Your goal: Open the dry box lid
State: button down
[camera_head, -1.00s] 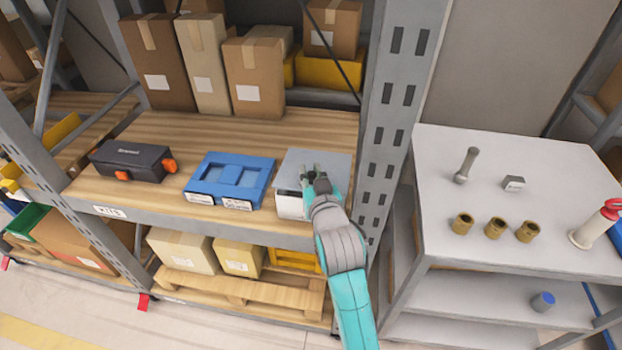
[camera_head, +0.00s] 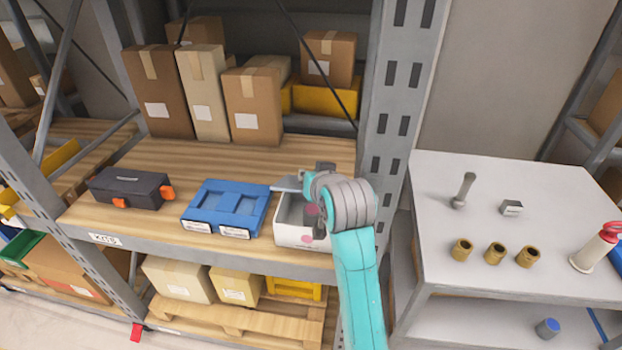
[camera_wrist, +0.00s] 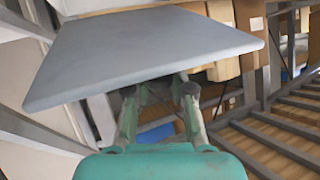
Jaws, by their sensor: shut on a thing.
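The dry box (camera_head: 290,237) is a white box at the right end of the wooden shelf. Its grey lid (camera_head: 287,184) is raised, and the box's inside partly shows, with something dark and pinkish in it. My gripper (camera_wrist: 160,90) is shut on the lid at its edge. In the wrist view the lid (camera_wrist: 140,55) is a broad grey plate stretching across the top, over the fingers. In the head view my arm hides the right part of the box and much of the gripper and lid.
A blue case (camera_head: 226,207) sits just left of the box, and a dark toolbox (camera_head: 130,188) with orange latches farther left. Cardboard cartons (camera_head: 252,105) stand behind. A grey shelf upright (camera_head: 392,120) rises close on the right. A white table (camera_head: 440,225) holds brass fittings (camera_head: 495,253).

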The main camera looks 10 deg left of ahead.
jog(key=c, duration=1)
grip_release()
jog(key=shift+c, duration=0.2)
jog(key=v, duration=1.2)
